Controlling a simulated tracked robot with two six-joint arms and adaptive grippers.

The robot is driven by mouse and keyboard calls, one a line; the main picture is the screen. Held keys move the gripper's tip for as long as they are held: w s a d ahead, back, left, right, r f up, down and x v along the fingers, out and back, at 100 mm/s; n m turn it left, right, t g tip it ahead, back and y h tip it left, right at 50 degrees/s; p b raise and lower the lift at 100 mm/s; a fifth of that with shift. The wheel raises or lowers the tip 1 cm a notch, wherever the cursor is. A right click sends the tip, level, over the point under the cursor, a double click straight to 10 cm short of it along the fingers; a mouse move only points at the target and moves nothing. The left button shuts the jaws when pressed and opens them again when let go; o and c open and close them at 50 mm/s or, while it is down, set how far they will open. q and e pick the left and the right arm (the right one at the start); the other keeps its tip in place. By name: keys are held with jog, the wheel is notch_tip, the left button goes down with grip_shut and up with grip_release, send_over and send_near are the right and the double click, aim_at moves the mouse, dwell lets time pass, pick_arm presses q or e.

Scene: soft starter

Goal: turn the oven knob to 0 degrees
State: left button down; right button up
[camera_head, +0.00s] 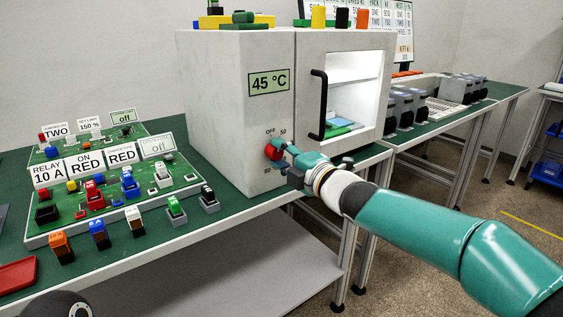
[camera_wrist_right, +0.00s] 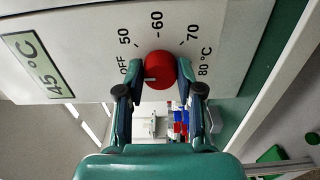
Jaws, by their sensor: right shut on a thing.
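The oven (camera_head: 236,110) is a pale grey box on the green bench, with an open, lit chamber and a black handle. Its display (camera_head: 269,81) reads 45 °C and also shows in the right wrist view (camera_wrist_right: 38,65). The red knob (camera_wrist_right: 161,69) sits on the oven face, with the marks OFF, 50, 60, 70 and 80 °C around it. A small white mark on the knob is on its OFF side. My right gripper (camera_head: 281,155) is shut on the knob, with one fingertip on each side of it (camera_wrist_right: 160,89).
A green board (camera_head: 110,215) with coloured blocks and labels stands left of the oven. A red tray (camera_head: 18,273) lies at the bench's left front edge. Grey parts (camera_head: 405,105) stand right of the oven. The floor in front of the benches is mostly clear.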

jog(key=shift+a+f, duration=0.15)
jog(key=shift+f, duration=0.2)
jog(key=o, duration=1.2)
jog(key=shift+r, duration=0.1)
jog(key=shift+c, duration=0.2)
jog(key=shift+r, duration=0.1)
jog(key=shift+s+d, duration=0.35)
jog(key=v, duration=1.1)
jog(key=shift+d, duration=0.1)
